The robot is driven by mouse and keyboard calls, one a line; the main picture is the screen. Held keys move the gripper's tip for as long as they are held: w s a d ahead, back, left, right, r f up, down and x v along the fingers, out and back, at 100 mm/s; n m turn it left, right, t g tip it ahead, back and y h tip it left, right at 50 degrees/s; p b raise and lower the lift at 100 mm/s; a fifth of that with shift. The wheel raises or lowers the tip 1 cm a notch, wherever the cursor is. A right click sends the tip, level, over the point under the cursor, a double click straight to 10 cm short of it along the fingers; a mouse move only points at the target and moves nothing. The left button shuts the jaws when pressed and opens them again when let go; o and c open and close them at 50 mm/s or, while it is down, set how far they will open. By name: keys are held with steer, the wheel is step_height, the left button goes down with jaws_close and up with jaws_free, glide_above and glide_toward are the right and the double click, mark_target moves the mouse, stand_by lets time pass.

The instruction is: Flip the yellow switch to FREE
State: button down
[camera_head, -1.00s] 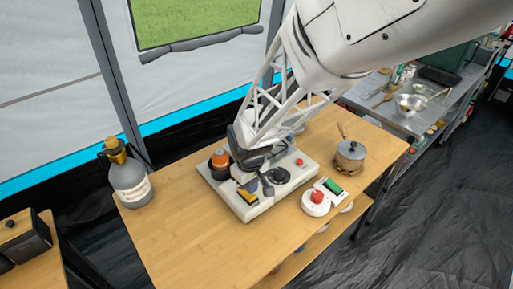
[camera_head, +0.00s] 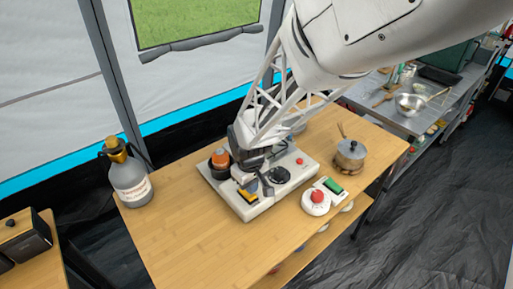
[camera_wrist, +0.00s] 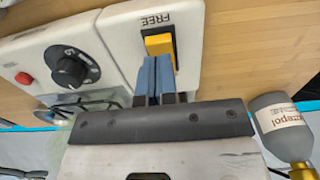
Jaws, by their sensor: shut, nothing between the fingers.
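The yellow switch (camera_wrist: 159,45) sits in a black frame on the white appliance (camera_wrist: 118,30), with the word FREE printed beside it, upside down in the wrist view. In the head view the yellow switch (camera_head: 247,196) is at the appliance's front left corner. My gripper (camera_wrist: 155,60) is shut and empty. Its blue fingertips are at the switch's near edge in the wrist view and cover part of it; I cannot tell whether they touch it. In the head view my gripper (camera_head: 263,184) is low over the appliance.
The appliance carries a black knob (camera_wrist: 72,68) and a small red button (camera_wrist: 23,78). A round red button (camera_head: 317,196) and a green switch (camera_head: 333,186) stand right of it. A grey jug (camera_head: 130,180) is at the left, a pot (camera_head: 350,155) at the right. The table's front left is clear.

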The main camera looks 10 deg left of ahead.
steer(key=shift+f, duration=1.15)
stand_by(1.0)
steer(key=shift+r, duration=3.55)
steer(key=shift+d, duration=0.1)
steer(key=shift+d+r, duration=0.2)
steer(key=shift+r, duration=0.05)
steer(key=s+d+r+m+t, duration=0.1)
steer(key=s+d+r+m, duration=0.2)
steer(key=s+d+r, duration=0.2)
steer(key=s+d+r+m, duration=0.3)
steer(key=s+d+r, duration=0.3)
steer(key=d, duration=0.6)
steer(key=s+d+r+m+t, duration=0.1)
steer(key=s+d+r+m, duration=0.2)
steer(key=s+d+r, duration=0.2)
steer(key=s+d, duration=0.2)
steer(key=d, duration=0.1)
steer(key=shift+s+d+r+t, duration=0.3)
